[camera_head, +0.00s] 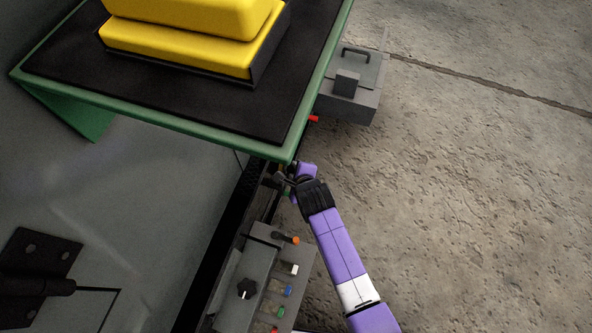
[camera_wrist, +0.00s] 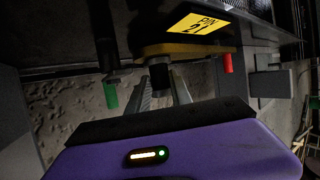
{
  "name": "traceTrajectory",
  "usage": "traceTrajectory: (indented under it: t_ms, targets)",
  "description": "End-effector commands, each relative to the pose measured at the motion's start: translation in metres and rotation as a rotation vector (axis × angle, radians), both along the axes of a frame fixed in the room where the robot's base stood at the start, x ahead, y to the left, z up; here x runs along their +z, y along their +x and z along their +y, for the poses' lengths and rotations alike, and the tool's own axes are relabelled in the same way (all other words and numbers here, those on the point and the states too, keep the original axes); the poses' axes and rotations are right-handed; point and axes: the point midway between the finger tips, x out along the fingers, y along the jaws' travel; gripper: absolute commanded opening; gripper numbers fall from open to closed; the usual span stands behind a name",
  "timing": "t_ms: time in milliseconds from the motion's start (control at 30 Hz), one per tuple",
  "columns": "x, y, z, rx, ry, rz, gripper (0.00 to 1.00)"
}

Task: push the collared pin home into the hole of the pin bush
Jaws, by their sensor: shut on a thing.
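My gripper (camera_wrist: 163,88) is at the centre of the wrist view, its two grey fingers closed around a dark, short cylinder, the collared pin (camera_wrist: 158,74). In the head view my gripper (camera_head: 286,177) is small and partly hidden, just below the near corner of the green-edged table.
A green peg (camera_wrist: 111,95) and a red peg (camera_wrist: 227,63) hang either side of my fingers. In the head view, a green-edged table (camera_head: 150,117) bears a yellow case (camera_head: 180,45). A grey control box (camera_head: 245,285) with coloured knobs stands below; a grey toolbox (camera_head: 350,100) sits right.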

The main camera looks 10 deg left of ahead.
Motion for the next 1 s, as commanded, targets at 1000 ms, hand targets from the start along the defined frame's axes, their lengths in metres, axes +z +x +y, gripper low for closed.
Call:
traceTrajectory:
  t_ms: [1000]
  targets:
    - [0.054,-0.045,-0.019,0.002,-0.001,0.001,0.51]
